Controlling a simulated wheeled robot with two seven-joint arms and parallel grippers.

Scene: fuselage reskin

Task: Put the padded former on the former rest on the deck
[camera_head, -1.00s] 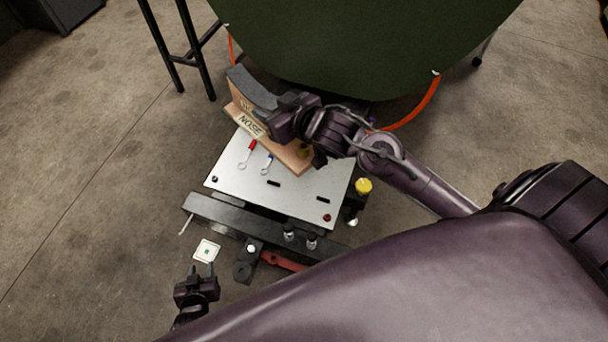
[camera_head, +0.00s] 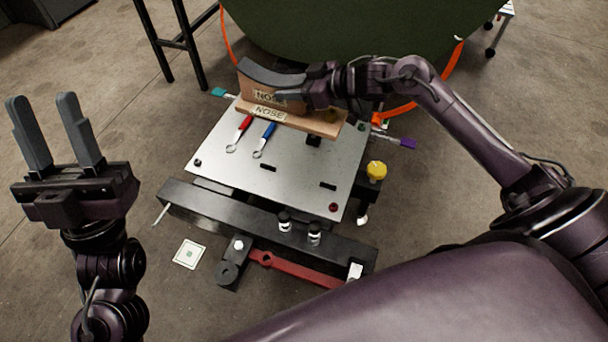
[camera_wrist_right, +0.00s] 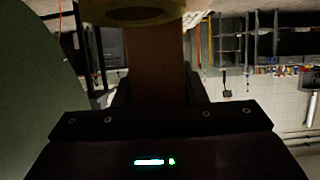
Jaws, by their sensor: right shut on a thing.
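The padded former (camera_head: 272,82) is a wooden block with a curved dark grey pad on top and a wooden foot plank, with NOSE labels on its front. It is upright at the back edge of the silver deck plate (camera_head: 215,165). My right gripper (camera_head: 308,92) is shut on the block's right part. The right wrist view shows brown wood (camera_wrist_right: 155,65) between the fingers. I cannot tell whether the foot touches the deck, and no separate former rest can be made out. My left gripper (camera_head: 42,100) is open and empty, raised at the left.
A red-handled tool (camera_head: 243,124) and a blue-handled tool (camera_head: 266,133) lie on the plate in front of the former. A yellow knob (camera_head: 376,170) stands at the right. A large dark green panel (camera_head: 340,35) is behind. The plate's front half is mostly clear.

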